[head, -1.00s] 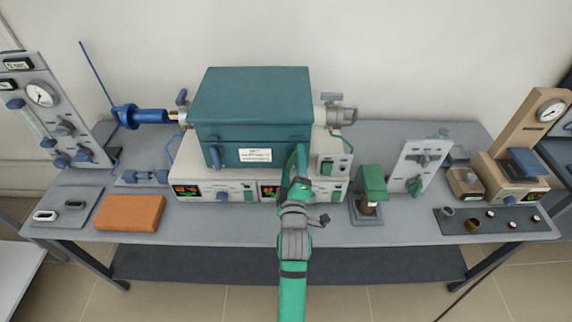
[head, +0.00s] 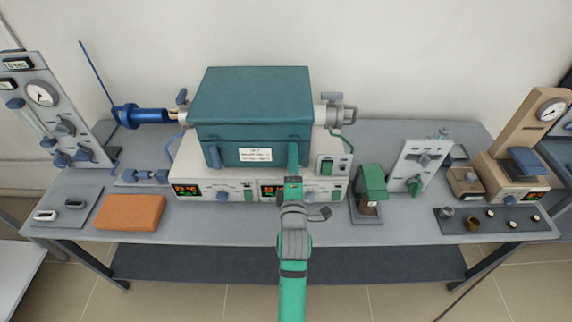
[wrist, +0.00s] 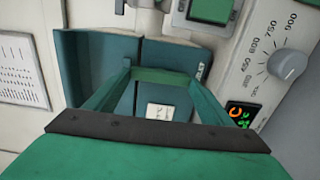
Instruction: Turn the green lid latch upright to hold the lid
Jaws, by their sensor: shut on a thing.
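The teal furnace (head: 250,95) stands on a pale control base, with its lid closed on top. My gripper (head: 293,157) is at the right part of the furnace front and stands about vertical. It mostly hides the green lid latch in the head view. In the wrist view, my green gripper fingers (wrist: 150,90) reach to the furnace front and are shut on a green piece, the lid latch (wrist: 160,75). The exact angle of the latch is hard to tell. A blue latch (head: 215,156) hangs on the left of the furnace front.
The control base (head: 235,180) has lit displays and knobs; a dial (wrist: 288,64) is near my gripper in the wrist view. A green-topped device (head: 371,185) stands right of my arm. An orange block (head: 130,212) lies at the left. The bench front around my arm is clear.

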